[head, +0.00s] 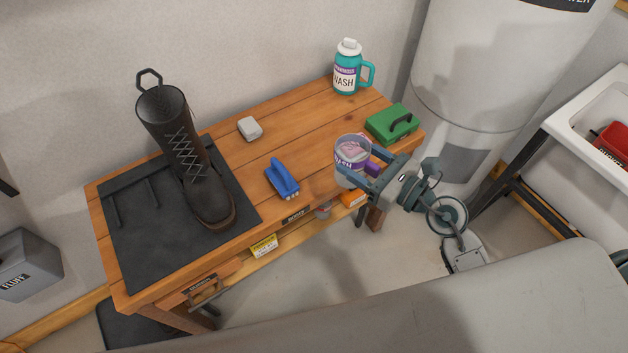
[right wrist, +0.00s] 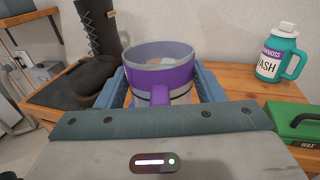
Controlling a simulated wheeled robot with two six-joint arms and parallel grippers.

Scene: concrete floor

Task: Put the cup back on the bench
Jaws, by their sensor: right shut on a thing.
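The cup (head: 352,149) is grey-rimmed with a purple band and handle. It is upright between the fingers of my right gripper (head: 366,166), which is shut on it. In the right wrist view the cup (right wrist: 160,72) sits between the two blue-grey fingers (right wrist: 161,92), its handle toward the palm, and something pale shows inside. In the head view the cup overlaps the front right part of the wooden bench (head: 305,123). I cannot tell whether its base touches the bench top. My left gripper is not in view.
A green tin (head: 391,125) and a teal wash jug (head: 347,70) stand at the bench's right end. A blue brush (head: 282,179), a pale block (head: 250,128) and a black boot (head: 187,150) on a dark mat (head: 130,235) lie further left. Bare wood shows between block and cup.

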